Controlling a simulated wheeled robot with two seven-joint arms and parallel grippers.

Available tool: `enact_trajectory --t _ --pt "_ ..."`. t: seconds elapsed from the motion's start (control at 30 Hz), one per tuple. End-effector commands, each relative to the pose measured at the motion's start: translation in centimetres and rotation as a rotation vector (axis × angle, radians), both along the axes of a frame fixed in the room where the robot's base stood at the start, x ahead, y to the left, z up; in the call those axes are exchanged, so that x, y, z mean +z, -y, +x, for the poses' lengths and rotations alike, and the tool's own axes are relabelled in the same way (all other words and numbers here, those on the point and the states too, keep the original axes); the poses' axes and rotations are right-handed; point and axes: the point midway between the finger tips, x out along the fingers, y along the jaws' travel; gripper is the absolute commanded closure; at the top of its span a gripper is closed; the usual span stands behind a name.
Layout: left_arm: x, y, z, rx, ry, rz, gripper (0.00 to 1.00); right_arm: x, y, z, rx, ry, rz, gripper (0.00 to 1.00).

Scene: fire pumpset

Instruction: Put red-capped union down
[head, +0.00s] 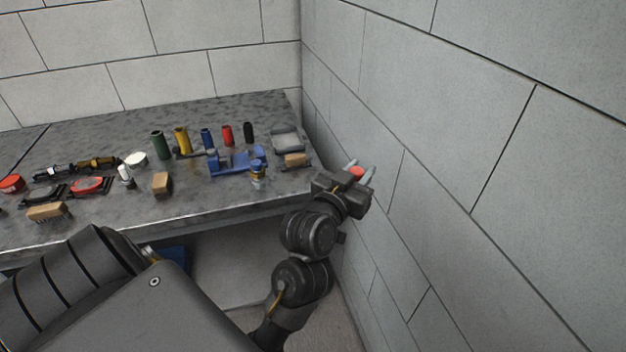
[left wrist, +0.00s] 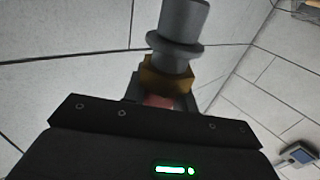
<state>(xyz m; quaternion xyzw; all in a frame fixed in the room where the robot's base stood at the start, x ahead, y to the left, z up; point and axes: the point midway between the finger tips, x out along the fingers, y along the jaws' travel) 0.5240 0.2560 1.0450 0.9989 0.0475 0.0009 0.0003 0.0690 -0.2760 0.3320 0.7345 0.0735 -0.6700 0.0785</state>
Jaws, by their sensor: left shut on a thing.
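My left gripper (head: 359,170) is raised off the right end of the workbench, close to the right wall. Its fingers are shut on the red-capped union, whose red part (head: 355,174) shows between them in the head view. In the left wrist view the union (left wrist: 178,45) has a grey cylinder with a wide flange, a brass-coloured block below it and a reddish part (left wrist: 158,101) down at the gripper (left wrist: 160,98). The union touches nothing else that I can see. My right gripper is not in view.
The grey workbench (head: 215,198) carries a blue vise-like fixture (head: 236,163), several coloured cylinders (head: 182,140), a grey tray (head: 287,140), wooden-looking blocks (head: 161,183), and tools at the left. The right wall (head: 450,150) is close to my gripper. Bare bench shows along the front edge.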

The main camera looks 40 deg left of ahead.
Motion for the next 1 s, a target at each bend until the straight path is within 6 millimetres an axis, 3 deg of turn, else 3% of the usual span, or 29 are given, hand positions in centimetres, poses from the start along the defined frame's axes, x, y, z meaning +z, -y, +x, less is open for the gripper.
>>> enact_trajectory --t 0.1,0.23,0.4,0.5,0.7,1.0 --pt "2.4 -4.0 3.0 0.106 0.009 -0.005 1.00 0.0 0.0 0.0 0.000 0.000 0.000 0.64" --pt "3.7 -9.5 5.8 0.250 0.005 -0.002 1.00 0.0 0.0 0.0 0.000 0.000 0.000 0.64" --pt "3.0 -16.1 7.9 0.421 -0.004 0.003 1.00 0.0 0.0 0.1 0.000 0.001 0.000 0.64" --pt "1.5 -18.5 8.2 0.485 -0.005 0.003 1.00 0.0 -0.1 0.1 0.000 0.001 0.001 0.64" --pt "-0.7 -20.2 8.2 0.536 0.000 0.003 1.00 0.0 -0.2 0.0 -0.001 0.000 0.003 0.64" --pt "-0.9 -20.3 8.2 0.543 0.003 0.001 1.00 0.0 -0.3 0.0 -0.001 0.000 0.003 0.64"
